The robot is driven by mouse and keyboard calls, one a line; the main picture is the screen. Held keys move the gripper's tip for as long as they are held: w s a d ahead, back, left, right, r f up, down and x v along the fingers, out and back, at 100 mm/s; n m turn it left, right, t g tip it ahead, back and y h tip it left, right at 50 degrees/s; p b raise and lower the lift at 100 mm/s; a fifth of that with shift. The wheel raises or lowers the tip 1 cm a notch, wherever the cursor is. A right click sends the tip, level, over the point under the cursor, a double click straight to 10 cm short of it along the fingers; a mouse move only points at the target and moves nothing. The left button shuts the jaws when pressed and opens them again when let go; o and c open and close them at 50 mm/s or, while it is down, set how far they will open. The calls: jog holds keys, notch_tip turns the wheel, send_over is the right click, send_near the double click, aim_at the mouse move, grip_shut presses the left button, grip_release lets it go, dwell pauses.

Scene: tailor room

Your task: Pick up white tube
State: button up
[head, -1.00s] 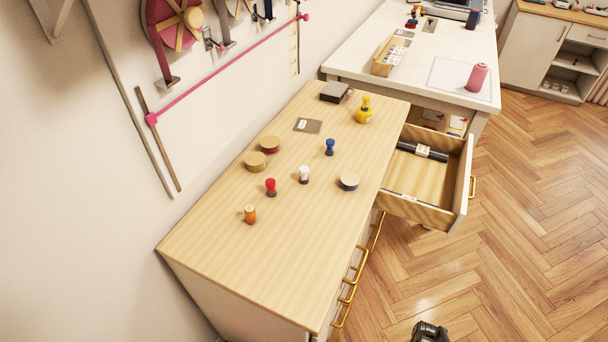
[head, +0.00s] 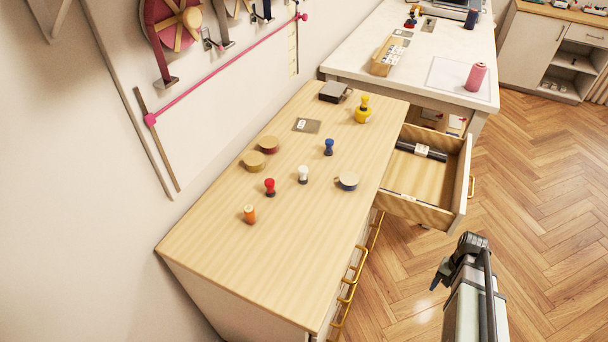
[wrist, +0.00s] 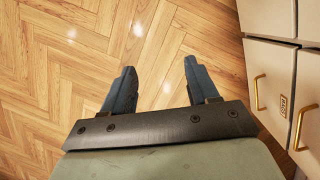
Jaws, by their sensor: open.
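A small white tube (head: 303,174) stands upright on the wooden top of the dresser (head: 235,230) in the head view, between a red tube (head: 269,187) and a blue one (head: 328,146). My gripper (wrist: 158,88) is open and empty in the wrist view, with two dark blue fingers apart over the wooden floor. In the head view my arm is at the lower right, beside the dresser and well apart from the white tube. The white tube is not in the wrist view.
An orange tube (head: 249,214), several round tins such as a gold one (head: 254,161), and a yellow bottle (head: 362,110) share the dresser top. An open drawer (head: 420,205) juts out at right. Gold handles (head: 347,292) line the dresser front. The dresser top's near end is clear.

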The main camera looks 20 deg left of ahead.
jog(key=w+d+r+m+t, duration=0.1)
jog(key=w+d+r, duration=0.1)
jog(key=w+r, duration=0.6)
jog(key=w+d+r+t, duration=0.1)
jog(key=w+r+t, duration=0.1)
jog(key=w+r, duration=0.6)
notch_tip(320, 180, up, 9)
notch_tip(320, 180, up, 20)
jog(key=n+t+y, duration=0.2)
jog(key=n, duration=0.9)
send_over(303, 169)
jog(key=s+d, duration=0.3)
jog(key=shift+w+a+x, duration=0.1)
jog(key=shift+a+x, duration=0.05)
jog(key=shift+x, duration=3.2)
jog(key=shift+w+a+x, duration=0.1)
jog(key=shift+a+x, duration=0.05)
jog(key=shift+x, duration=3.2)
jog(key=shift+r, duration=0.1)
jog(key=shift+c, duration=0.3)
